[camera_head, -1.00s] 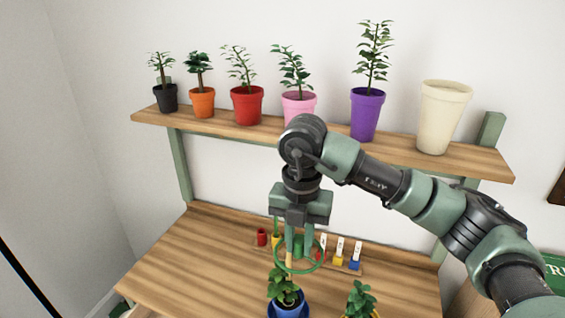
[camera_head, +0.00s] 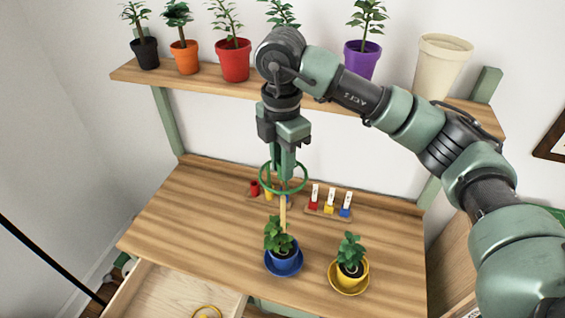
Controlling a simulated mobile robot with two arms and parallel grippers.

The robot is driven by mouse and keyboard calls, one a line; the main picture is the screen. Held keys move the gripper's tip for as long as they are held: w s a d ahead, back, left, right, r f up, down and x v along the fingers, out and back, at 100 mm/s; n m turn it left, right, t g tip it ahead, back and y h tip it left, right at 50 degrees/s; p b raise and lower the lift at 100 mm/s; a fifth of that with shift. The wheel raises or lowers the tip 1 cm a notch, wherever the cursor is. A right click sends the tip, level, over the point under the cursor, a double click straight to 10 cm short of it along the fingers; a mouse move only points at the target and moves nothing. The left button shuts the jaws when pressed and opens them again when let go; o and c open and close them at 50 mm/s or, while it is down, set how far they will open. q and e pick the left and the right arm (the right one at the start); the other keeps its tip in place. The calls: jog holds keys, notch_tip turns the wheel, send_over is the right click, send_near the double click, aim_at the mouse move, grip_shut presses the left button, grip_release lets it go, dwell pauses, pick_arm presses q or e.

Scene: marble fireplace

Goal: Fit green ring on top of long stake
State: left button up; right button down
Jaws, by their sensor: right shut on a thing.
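The green ring (camera_head: 262,184) is held by my right gripper (camera_head: 284,170), which points down above the desk. A pale wooden stake (camera_head: 283,212) rises from the plant in the blue pot (camera_head: 284,248). The stake's upper part lines up with the ring and gripper in the picture. Its top is hidden there, so I cannot tell whether the ring is around it or above it. My left gripper is not in view.
A plant in a yellow pot (camera_head: 350,272) stands right of the blue one. Small coloured blocks (camera_head: 329,208) sit at the desk's back. A shelf (camera_head: 215,87) of potted plants is above. The desk's left is clear.

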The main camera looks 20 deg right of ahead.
aim_at(282, 197)
jog(key=shift+f+b, duration=2.6)
jog(key=shift+f, duration=0.7)
jog(key=shift+f+b, duration=1.5)
jog(key=shift+f, duration=0.05)
jog(key=c, duration=1.2)
grip_release()
jog(key=shift+o, duration=0.2)
jog(key=shift+r, duration=0.1)
jog(key=shift+r, duration=0.3)
notch_tip(282, 197, up, 7)
jog(key=shift+r+b, duration=0.1)
jog(key=shift+b, duration=0.55)
